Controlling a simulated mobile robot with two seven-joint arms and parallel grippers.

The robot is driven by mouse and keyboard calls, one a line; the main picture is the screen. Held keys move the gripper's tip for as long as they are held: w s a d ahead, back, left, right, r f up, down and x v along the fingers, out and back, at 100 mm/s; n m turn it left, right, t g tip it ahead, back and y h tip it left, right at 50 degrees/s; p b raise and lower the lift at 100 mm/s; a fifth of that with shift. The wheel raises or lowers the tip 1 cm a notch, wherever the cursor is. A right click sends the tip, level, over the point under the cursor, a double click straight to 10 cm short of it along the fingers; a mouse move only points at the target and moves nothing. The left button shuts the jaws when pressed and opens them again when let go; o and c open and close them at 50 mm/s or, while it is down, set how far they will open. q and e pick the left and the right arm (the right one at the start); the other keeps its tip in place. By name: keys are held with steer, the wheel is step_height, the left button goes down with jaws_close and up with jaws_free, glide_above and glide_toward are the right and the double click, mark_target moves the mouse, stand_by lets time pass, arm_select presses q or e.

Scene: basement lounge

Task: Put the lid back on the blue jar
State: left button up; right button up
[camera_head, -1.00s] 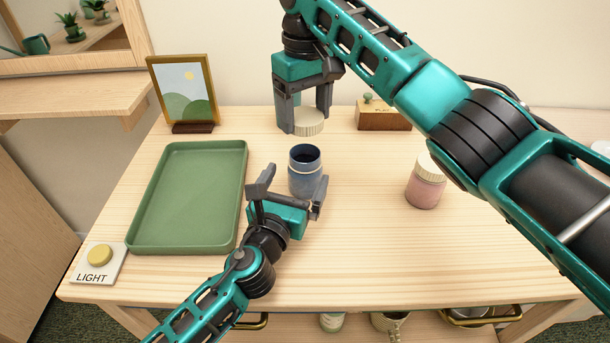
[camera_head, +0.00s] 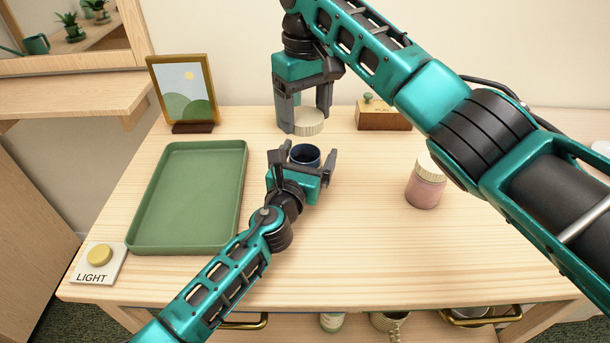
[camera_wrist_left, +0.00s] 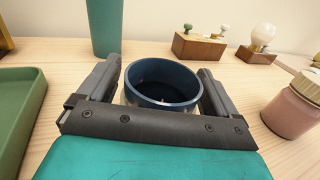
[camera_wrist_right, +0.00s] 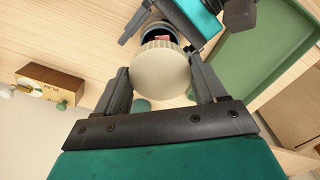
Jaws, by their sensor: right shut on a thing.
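The open blue jar (camera_head: 305,156) stands upright on the table, its mouth dark inside. It also shows in the left wrist view (camera_wrist_left: 163,86). My left gripper (camera_head: 307,160) is low at the jar, its open fingers on either side of it. A small gap shows between the jar and the fingers in the left wrist view. My right gripper (camera_head: 305,120) is shut on the cream ribbed lid (camera_head: 309,122) and holds it behind the jar, above the tabletop. The lid also shows in the right wrist view (camera_wrist_right: 160,72). The jar's lower body is hidden by my left gripper.
A green tray (camera_head: 140,242) lies left, with a framed picture (camera_head: 184,90) behind it. A pink jar with a cream lid (camera_head: 425,186) stands right. A wooden box (camera_head: 383,118) and a bulb on a block (camera_wrist_left: 262,40) are at the back. A light button (camera_head: 99,256) sits front left.

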mark_target(306, 135)
arm_select(q)
steer(key=c, duration=1.3)
arm_select(e)
steer(key=shift+f, duration=2.55)
steer(key=shift+f, duration=0.8)
arm_select(q)
steer(key=shift+c, duration=0.2)
arm_select(e)
steer(key=shift+s+f, duration=0.1)
steer(key=shift+f, duration=0.05)
